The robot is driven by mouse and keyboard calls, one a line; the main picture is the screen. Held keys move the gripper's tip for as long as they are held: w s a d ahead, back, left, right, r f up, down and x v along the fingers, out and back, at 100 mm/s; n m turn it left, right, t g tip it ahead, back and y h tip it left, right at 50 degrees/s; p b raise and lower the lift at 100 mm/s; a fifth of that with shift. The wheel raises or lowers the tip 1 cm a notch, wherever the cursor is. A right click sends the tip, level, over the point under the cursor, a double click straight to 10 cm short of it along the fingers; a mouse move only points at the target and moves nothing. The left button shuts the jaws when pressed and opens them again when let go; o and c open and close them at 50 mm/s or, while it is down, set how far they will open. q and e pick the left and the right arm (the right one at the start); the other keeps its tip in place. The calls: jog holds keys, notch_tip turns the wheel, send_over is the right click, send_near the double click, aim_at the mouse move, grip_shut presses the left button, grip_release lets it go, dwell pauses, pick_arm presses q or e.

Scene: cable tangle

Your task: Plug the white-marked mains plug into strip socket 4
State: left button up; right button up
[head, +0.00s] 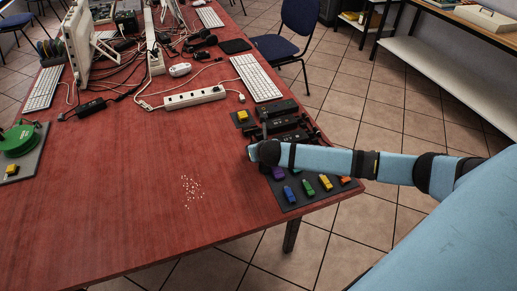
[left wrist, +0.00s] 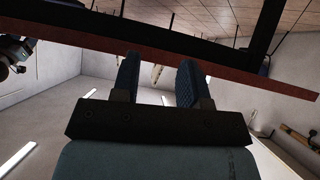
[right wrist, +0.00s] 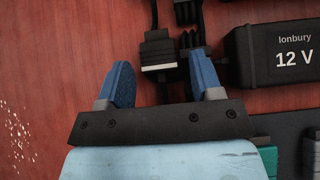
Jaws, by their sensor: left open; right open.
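In the right wrist view a black plug with a white band (right wrist: 157,48) lies on the red table top. My right gripper (right wrist: 163,78) is open above the table, and the banded end of the plug shows between its fingertips, not gripped. In the head view this gripper (head: 264,135) is beside the black adapters, and the plug cannot be made out. A white socket strip (head: 194,97) lies farther back on the table; its socket numbers are too small to read. My left gripper (left wrist: 158,75) is open and empty in the left wrist view, away from the plug.
Black power adapters (head: 283,108) sit at the table's right edge; one (right wrist: 280,55) reads 12 V. A dark mat with coloured pieces (head: 308,188) lies nearer. A keyboard (head: 256,77), mouse and tangled cables lie behind. The front middle of the table is clear except for pale crumbs (head: 192,190).

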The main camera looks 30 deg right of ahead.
jog(key=c, duration=1)
notch_tip(320, 180, up, 2)
jog(key=p, duration=0.3)
jog(key=shift+r, duration=0.25)
jog(key=shift+r+p, duration=1)
jog(key=shift+p, duration=0.15)
jog(key=shift+r+p, duration=0.65)
jog(key=shift+p, duration=0.1)
pick_arm(q)
notch_tip(320, 180, up, 6)
jog(key=p, duration=0.1)
jog(key=shift+s+a+r+m+t+p, duration=0.2)
jog(key=shift+s+a+m+t+p, duration=0.1)
jog(key=shift+s+m, duration=0.1)
pick_arm(e)
jog(key=shift+r, duration=0.6)
